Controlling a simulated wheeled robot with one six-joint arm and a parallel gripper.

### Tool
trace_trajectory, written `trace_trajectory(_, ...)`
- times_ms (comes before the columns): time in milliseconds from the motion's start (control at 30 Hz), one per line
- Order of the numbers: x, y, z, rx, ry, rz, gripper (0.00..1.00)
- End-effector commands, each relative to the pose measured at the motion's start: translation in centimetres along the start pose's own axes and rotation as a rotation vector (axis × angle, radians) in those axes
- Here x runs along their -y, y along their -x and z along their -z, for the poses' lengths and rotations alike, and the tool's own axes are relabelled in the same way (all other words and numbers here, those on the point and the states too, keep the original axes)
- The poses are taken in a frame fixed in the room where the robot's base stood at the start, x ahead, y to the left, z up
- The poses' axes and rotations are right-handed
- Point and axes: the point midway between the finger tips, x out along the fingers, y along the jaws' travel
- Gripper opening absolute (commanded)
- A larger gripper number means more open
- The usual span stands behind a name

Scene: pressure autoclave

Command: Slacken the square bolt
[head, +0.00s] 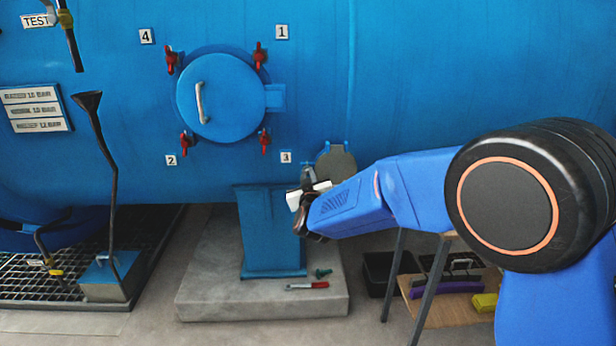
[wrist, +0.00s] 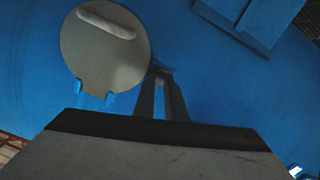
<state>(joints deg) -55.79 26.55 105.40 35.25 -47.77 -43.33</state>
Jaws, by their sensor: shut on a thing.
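The square bolt is not clear in either view; its likely place is at my fingertips, against the blue vessel wall. My gripper (head: 303,190) is in front of the vessel, just above the blue support leg (head: 270,228) and left of a small round grey cover (head: 336,163). In the wrist view, the two dark fingers of my gripper (wrist: 162,78) are close together. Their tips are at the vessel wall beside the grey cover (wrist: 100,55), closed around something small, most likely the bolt. The fingers and the dim light hide its shape.
A round blue door (head: 222,100) with red clamps (head: 259,56) is up and left. A low wooden shelf (head: 445,305) with tools stands right, below my arm.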

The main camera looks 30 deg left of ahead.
Motion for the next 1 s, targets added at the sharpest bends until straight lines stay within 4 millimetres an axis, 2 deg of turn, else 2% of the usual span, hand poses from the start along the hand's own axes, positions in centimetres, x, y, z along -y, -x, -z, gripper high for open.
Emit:
trace_trajectory(600, 0.01, 0.04, -0.14, 0.002, 0.537, 0.002, 0.0)
trace_trajectory(1000, 0.02, 0.05, -0.15, 0.002, 0.704, 0.002, 0.0)
